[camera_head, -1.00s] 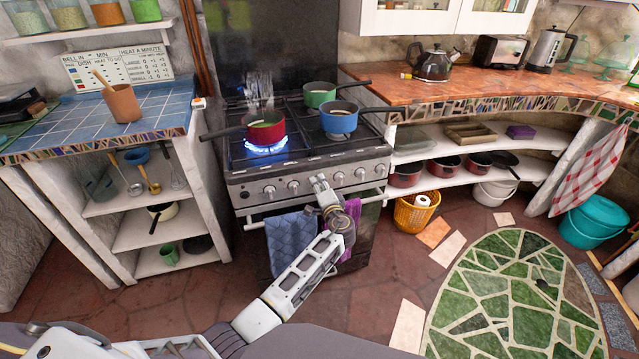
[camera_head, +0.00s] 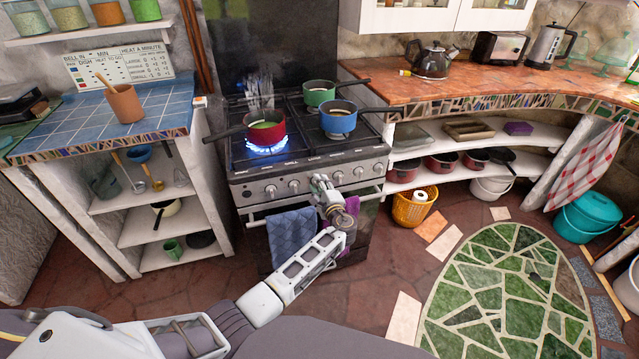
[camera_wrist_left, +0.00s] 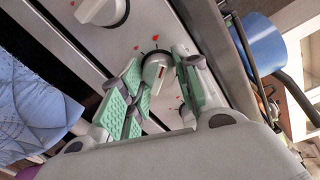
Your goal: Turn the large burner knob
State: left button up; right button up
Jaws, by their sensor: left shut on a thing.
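The stove (camera_head: 310,165) has a row of white round knobs along its front panel. My left gripper (camera_head: 318,182) is at this panel near the middle of the row. In the left wrist view, one white knob (camera_wrist_left: 155,70) with a dark pointer line sits between the green-padded fingers of my left gripper (camera_wrist_left: 161,60), which are shut on it. Red marks show on the panel around it. Another knob (camera_wrist_left: 101,10) is at the upper left, free of the fingers. I cannot tell which knob serves the large burner. My right gripper is not in view.
A red pot (camera_head: 266,129) stands over a blue flame. A green pot (camera_head: 319,93) and a blue pot (camera_head: 339,120) stand on the other burners. A blue towel (camera_head: 292,238) and a purple towel (camera_head: 350,225) hang on the oven front, close to my arm.

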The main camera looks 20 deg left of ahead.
pick_arm(q)
jog(key=shift+d+f+m+y+p, duration=0.15)
jog(key=shift+m+p, duration=0.8)
jog(key=shift+m, duration=0.8)
jog(key=shift+m+y+p, duration=0.15)
jog(key=shift+m+p, duration=0.75)
jog(key=shift+m, duration=0.85)
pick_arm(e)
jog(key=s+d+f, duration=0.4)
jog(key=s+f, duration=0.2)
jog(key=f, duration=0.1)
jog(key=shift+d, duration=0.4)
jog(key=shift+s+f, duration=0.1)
pick_arm(q)
jog(key=o, duration=1)
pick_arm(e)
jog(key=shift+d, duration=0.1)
pick_arm(q)
jog(key=shift+v, duration=3.7)
